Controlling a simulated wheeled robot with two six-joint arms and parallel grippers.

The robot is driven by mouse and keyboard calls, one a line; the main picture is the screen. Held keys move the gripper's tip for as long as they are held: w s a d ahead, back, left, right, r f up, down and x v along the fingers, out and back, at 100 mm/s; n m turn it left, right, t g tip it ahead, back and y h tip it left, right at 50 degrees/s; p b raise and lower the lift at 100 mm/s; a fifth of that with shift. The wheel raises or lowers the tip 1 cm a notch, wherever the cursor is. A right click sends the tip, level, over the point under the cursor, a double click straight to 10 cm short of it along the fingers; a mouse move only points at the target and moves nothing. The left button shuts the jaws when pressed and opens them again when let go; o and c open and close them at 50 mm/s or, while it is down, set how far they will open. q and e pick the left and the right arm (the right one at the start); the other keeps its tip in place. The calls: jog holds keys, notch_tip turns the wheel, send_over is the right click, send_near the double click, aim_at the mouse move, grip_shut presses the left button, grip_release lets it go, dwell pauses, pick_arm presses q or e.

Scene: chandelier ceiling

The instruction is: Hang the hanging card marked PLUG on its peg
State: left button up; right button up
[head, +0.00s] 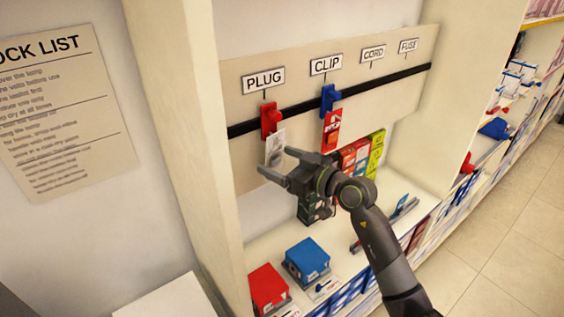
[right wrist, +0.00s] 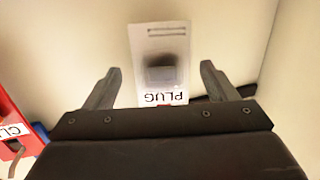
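The white PLUG card (head: 275,146) shows in the head view just below the red peg piece (head: 270,119) under the PLUG sign (head: 263,79). I cannot tell whether its top is on the peg. My right gripper (head: 276,163) is at the card's lower part. In the right wrist view the card (right wrist: 160,60) lies between the two spread fingers, with a gap on each side, its PLUG lettering upside down. The right gripper (right wrist: 160,70) is open there. My left gripper is not in view.
A blue peg (head: 328,98) with a red card (head: 332,130) hangs under the CLIP sign, to the right. Boxes (head: 307,258) stand on the shelf below. A cream side panel (head: 185,120) rises left of the pegs.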

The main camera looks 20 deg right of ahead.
jog(key=shift+s+d, duration=0.35)
jog(key=shift+s, duration=0.1)
jog(key=v, duration=1.6)
jog(key=shift+b, duration=0.45)
jog(key=shift+s, duration=0.1)
